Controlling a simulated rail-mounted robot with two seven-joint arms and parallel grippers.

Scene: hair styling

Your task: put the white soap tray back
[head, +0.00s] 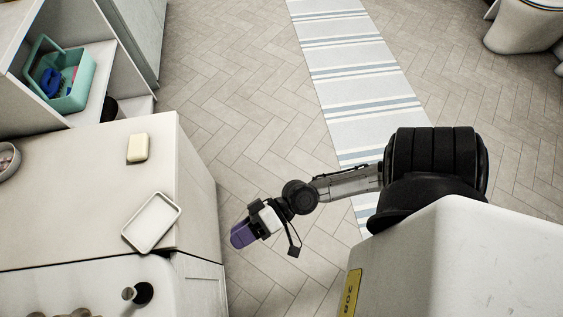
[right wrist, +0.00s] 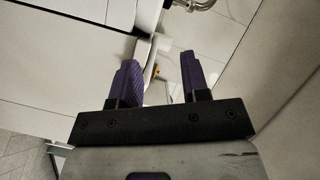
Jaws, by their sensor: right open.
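The white soap tray (head: 152,222) is a shallow, rounded rectangle lying at an angle on the white counter (head: 80,175), near its right edge. It looks empty. A pale yellow bar of soap (head: 138,148) lies apart from it, further back on the counter. My right gripper (head: 240,236), with purple fingers, is to the right of the counter, off its edge and apart from the tray. In the right wrist view the two fingers (right wrist: 160,82) are spread apart with nothing clearly held between them. My left gripper is not in view.
A teal basket (head: 60,75) with small items stands on a shelf at the back left. A dark round fitting (head: 143,293) is in the front surface. A bowl (head: 6,160) sits at the left edge. The tiled floor and striped rug (head: 355,75) are clear.

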